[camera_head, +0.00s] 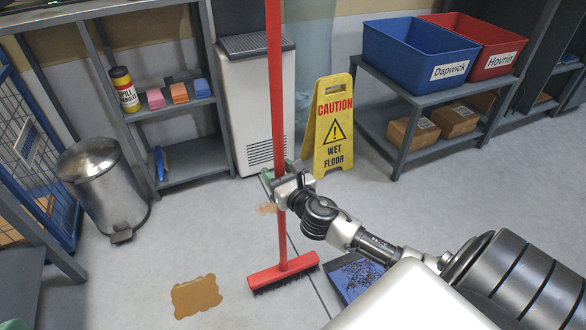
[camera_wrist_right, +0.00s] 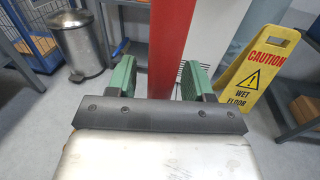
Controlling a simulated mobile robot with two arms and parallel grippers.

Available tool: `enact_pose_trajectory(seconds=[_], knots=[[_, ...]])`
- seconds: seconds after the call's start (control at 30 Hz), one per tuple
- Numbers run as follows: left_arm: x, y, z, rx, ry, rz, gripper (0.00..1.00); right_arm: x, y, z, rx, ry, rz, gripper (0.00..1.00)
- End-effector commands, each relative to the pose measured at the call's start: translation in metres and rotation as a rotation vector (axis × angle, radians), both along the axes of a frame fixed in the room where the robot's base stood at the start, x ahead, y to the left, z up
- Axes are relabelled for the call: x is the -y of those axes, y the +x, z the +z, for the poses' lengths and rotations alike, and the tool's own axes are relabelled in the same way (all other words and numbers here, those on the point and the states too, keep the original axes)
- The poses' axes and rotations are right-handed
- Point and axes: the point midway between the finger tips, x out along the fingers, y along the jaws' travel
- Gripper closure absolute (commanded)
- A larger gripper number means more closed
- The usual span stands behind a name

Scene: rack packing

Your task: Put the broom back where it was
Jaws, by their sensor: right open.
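The broom is upright, with a red handle (camera_head: 274,75) and a red head (camera_head: 284,270) with dark bristles at the floor. My right gripper (camera_head: 279,176) is at the handle's lower half. In the right wrist view the handle (camera_wrist_right: 169,45) stands between the two green fingers of my right gripper (camera_wrist_right: 160,80), which are apart. A gap shows between the handle and the left finger; contact on the right side is unclear. My left gripper cannot be made out in the head view.
A brown spill (camera_head: 197,297) lies left of the broom head. A blue dustpan-like tray (camera_head: 357,277) lies to its right. A yellow wet-floor sign (camera_head: 334,125), a white cabinet (camera_head: 258,110) and a metal bin (camera_head: 105,190) stand behind. A rack (camera_head: 440,98) holds blue and red crates.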

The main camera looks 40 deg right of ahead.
Motion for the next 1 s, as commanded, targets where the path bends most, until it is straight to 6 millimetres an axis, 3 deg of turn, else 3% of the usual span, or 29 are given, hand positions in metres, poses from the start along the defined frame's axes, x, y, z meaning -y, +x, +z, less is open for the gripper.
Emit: enact_pose_trajectory(seconds=[0.4, 0.67, 0.77, 0.83, 0.93, 1.0], knots=[[0.003, 0.024, -0.011, -0.202, 0.063, 0.012, 0.47, -0.007, -0.084, 0.0, -0.002, 0.002, 0.0, 0.49], [0.003, 0.024, -0.012, -0.206, 0.064, 0.012, 0.47, -0.012, -0.106, 0.001, 0.001, 0.029, 0.009, 0.49], [0.003, 0.024, -0.012, -0.206, 0.064, 0.012, 0.47, -0.032, -0.109, 0.003, 0.003, 0.228, 0.064, 0.49], [0.003, 0.024, -0.012, -0.206, 0.064, 0.012, 0.47, -0.06, -0.111, 0.009, 0.006, 0.509, 0.146, 0.49], [0.003, 0.024, -0.012, -0.206, 0.064, 0.012, 0.47, -0.111, -0.119, 0.034, 0.002, 1.069, 0.319, 0.49], [0.003, 0.024, -0.012, -0.206, 0.064, 0.012, 0.47, -0.144, -0.129, 0.063, -0.013, 1.501, 0.468, 0.49]])
